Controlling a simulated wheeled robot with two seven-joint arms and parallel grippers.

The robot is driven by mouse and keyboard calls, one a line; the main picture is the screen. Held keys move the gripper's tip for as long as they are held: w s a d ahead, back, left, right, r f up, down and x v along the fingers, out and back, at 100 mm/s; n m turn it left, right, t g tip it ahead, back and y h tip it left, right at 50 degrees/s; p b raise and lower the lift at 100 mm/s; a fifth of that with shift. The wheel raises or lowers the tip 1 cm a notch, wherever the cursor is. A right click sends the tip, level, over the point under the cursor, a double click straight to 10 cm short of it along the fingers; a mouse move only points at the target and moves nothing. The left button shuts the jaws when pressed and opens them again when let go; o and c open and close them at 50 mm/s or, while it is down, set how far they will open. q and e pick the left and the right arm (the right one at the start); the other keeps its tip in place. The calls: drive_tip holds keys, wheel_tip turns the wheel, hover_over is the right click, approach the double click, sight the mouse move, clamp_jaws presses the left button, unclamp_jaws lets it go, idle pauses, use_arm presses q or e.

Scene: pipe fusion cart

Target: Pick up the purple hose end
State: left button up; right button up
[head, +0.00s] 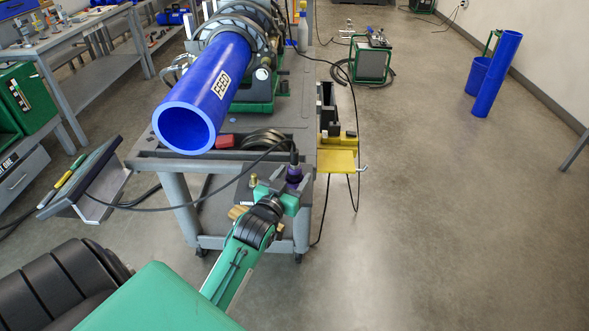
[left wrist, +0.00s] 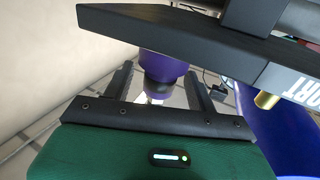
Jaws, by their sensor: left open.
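The purple hose end (head: 294,174) is at the front right corner of the cart (head: 310,120), with a dark tip above it and a black cable or hose close by. In the left wrist view the purple hose end (left wrist: 162,68) is a rounded purple piece with a dark band. My left gripper (head: 289,187) is at the hose end, its jaws open. In the left wrist view the two dark fingers of my left gripper (left wrist: 160,78) stand on either side of the hose end, with gaps visible. My right gripper is not in view.
A large blue pipe (head: 213,92) lies in the machine on the cart, above and left of my gripper. A dark bar (left wrist: 180,32) crosses close above the fingers in the left wrist view. A yellow shelf (head: 337,160) sticks out at the cart's right.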

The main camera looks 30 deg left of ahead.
sight(297, 168)
use_arm(q)
drive_tip(key=w, duration=0.3)
drive_tip(key=shift+w+a, duration=0.15)
drive_tip(key=shift+a, duration=0.15)
drive_tip(key=shift+w, duration=0.1)
drive_tip(key=c, duration=1.1)
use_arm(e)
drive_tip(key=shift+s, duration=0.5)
use_arm(q)
drive_tip(key=shift+r, duration=0.1)
